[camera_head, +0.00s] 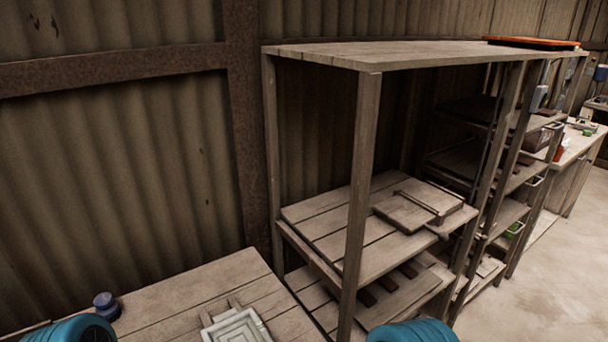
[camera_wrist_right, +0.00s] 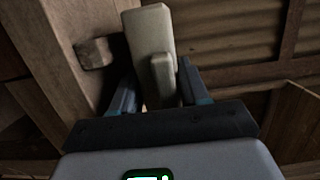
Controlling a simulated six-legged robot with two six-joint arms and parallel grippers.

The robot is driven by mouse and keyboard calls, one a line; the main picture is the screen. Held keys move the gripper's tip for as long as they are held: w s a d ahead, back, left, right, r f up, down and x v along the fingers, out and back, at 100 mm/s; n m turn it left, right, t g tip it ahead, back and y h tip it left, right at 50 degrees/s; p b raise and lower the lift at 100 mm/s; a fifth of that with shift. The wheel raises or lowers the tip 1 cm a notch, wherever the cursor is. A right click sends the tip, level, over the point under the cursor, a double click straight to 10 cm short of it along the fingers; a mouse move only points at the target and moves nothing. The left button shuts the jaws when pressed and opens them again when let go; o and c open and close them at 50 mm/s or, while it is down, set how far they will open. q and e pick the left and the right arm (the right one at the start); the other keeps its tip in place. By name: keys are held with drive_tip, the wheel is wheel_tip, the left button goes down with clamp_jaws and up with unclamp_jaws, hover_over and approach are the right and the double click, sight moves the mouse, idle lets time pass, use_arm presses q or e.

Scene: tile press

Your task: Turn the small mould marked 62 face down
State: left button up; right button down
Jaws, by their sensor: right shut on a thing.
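In the right wrist view my right gripper (camera_wrist_right: 155,92) is shut on a pale, slab-like piece (camera_wrist_right: 150,40), seen nearly edge-on, with a smaller pale block on its right side. No number 62 shows on it, so I cannot tell whether it is the small mould. In the head view a pale square mould-like piece (camera_head: 237,327) with a stepped rim lies on the wooden table, cut off by the bottom edge. No number can be read on it either. My left gripper is not in view; only teal parts of my arms show at the bottom of the head view.
A dark blue jar (camera_head: 106,306) stands on the wooden table (camera_head: 190,290) at the left. A wooden shelf unit (camera_head: 345,57) stands to the right, with flat boards (camera_head: 404,212) on its middle shelf. A wooden block (camera_wrist_right: 95,53) is close left of the held piece.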

drive_tip(key=shift+w+a+r, duration=0.1)
drive_tip(key=shift+r, duration=0.45)
drive_tip(key=shift+r+p, duration=0.9)
drive_tip(key=shift+r, duration=0.75)
